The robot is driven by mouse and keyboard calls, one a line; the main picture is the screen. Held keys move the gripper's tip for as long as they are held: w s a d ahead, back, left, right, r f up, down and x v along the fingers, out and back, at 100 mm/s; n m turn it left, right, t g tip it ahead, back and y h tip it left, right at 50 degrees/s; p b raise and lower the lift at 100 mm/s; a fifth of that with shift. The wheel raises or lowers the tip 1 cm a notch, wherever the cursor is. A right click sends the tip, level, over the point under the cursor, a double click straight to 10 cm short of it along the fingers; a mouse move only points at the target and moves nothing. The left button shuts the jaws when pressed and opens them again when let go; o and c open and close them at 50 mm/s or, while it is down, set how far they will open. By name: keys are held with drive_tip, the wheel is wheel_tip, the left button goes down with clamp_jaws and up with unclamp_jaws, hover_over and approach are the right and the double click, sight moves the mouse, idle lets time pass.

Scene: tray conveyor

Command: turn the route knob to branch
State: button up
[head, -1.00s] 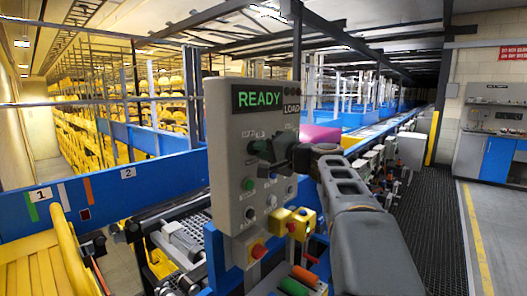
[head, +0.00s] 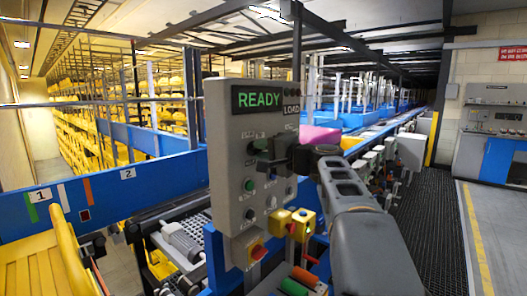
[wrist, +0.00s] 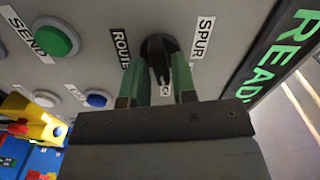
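The route knob (wrist: 157,46) is black and round with a raised grip bar, on the grey control panel (head: 228,190). In the wrist view it sits between the labels ROUTE and SPUR; another label below it is mostly hidden. The bar runs roughly up and down in that view. My gripper (wrist: 157,68) is at the panel with its two green fingers apart, one on each side of the knob. Gaps show between the fingers and the bar. In the head view my gripper (head: 262,147) covers most of the knob.
The panel display (head: 259,98) reads READY. A green SEND button (wrist: 57,36) and a blue button (wrist: 96,100) are near the knob. A yellow box with a red button (head: 299,225) juts out below. A pink item (head: 320,137) lies on the conveyor behind.

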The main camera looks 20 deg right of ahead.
drive_tip(key=shift+o, duration=1.3)
drive_tip(key=b+v, duration=0.2)
drive_tip(key=v, duration=1.1)
drive_tip(key=shift+s+b, duration=0.4)
drive_tip(key=shift+d, duration=0.15)
